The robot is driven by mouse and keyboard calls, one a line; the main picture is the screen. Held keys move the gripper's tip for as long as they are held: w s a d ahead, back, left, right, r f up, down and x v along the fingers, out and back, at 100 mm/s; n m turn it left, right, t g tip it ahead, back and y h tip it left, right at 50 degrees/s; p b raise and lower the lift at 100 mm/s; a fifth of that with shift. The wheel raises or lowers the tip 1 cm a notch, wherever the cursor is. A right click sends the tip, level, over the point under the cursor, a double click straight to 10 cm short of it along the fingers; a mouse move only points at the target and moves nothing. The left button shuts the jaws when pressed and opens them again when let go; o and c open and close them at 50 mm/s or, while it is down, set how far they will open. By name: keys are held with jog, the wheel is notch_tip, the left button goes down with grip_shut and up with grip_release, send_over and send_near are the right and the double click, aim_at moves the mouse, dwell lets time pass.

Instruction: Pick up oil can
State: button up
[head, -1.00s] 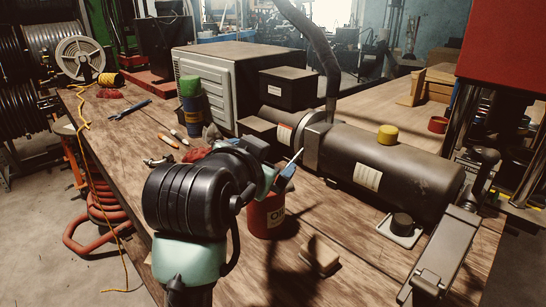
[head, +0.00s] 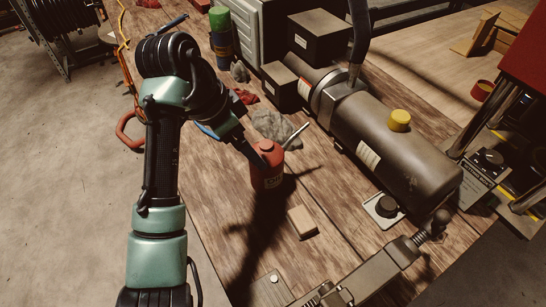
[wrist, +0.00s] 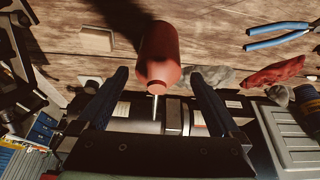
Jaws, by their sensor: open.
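The red oil can (head: 267,172) stands upright on the wooden workbench, with a thin pale spout slanting up to the right. My gripper (head: 253,153) is at its upper left in the head view, close to its top. In the wrist view the oil can (wrist: 158,48) lies between and just beyond the tips of my open gripper (wrist: 160,76). Its spout points back between the two dark fingers. A gap shows on each side, and I cannot tell whether either finger touches it.
A small wooden block (head: 302,222) lies in front of the can. Grey cloth (head: 272,126) lies behind it. Blue-handled pliers (wrist: 278,35) and a red cloth (wrist: 275,72) lie nearby.

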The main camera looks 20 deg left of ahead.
aim_at(267, 163)
jog(key=x, duration=0.4)
jog(key=shift+f+p, duration=0.25)
jog(key=shift+p, duration=0.15)
jog(key=shift+w+d+p+x, duration=0.15)
jog(key=shift+p+x, duration=0.2)
jog(key=shift+x, duration=1.15)
jog(key=shift+w+d+p+x, duration=0.1)
jog(key=shift+p+x, duration=0.2)
jog(key=shift+x, duration=1.2)
jog(key=shift+r, duration=0.2)
grip_shut()
jog(key=shift+w+a+r, duration=0.1)
jog(key=shift+r, duration=0.1)
